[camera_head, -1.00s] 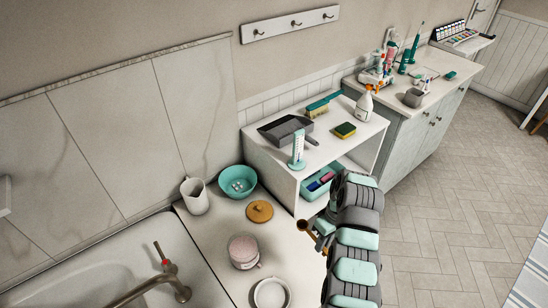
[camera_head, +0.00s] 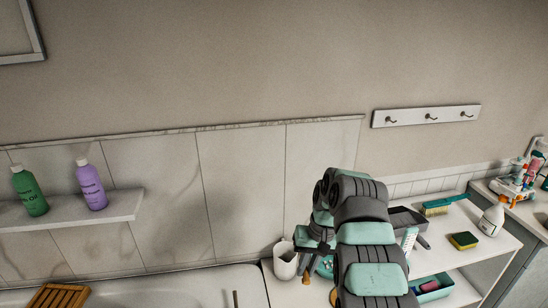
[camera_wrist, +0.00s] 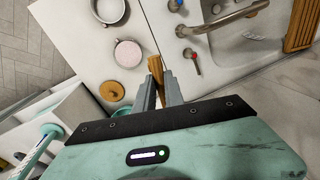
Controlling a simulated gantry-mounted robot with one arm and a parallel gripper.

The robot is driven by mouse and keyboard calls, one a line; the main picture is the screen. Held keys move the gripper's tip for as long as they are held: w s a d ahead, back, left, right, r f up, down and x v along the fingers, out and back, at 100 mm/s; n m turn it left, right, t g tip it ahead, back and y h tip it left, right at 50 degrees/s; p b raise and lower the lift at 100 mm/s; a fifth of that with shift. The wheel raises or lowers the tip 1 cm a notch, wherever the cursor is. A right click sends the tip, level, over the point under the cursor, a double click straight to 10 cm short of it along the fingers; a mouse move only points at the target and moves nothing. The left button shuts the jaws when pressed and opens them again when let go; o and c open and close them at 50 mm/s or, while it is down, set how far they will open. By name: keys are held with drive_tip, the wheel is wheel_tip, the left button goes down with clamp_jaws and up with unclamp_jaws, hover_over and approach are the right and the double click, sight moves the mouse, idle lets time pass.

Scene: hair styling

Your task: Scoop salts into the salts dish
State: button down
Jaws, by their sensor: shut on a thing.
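My gripper (camera_wrist: 158,90) is shut on the wooden handle of the scoop (camera_wrist: 155,67) in the wrist view. The scoop's bowl cannot be made out. The salt jar (camera_wrist: 128,53), holding pinkish-white salts, stands open on the white counter to the left of the fingers. The white salts dish (camera_wrist: 110,10) stands beside the jar near the top edge. The round wooden lid (camera_wrist: 112,91) lies apart from the jar. In the head view my gripper (camera_head: 309,257) is by the white pitcher, partly hidden by my arm; jar and dish are out of frame.
A white pitcher (camera_head: 285,262) stands near the wall. The white shelf unit (camera_head: 490,240) holds a dustpan, brush, sponge (camera_head: 463,240) and spray bottle (camera_head: 492,220). Bottles stand on a wall ledge (camera_head: 120,208).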

drive_tip(key=a+r, duration=0.3)
drive_tip(key=a, duration=0.5)
drive_tip(key=shift+s+a+r+m, duration=0.3)
drive_tip(key=shift+s+a+r, duration=0.05)
drive_tip(key=shift+a+r, duration=0.05)
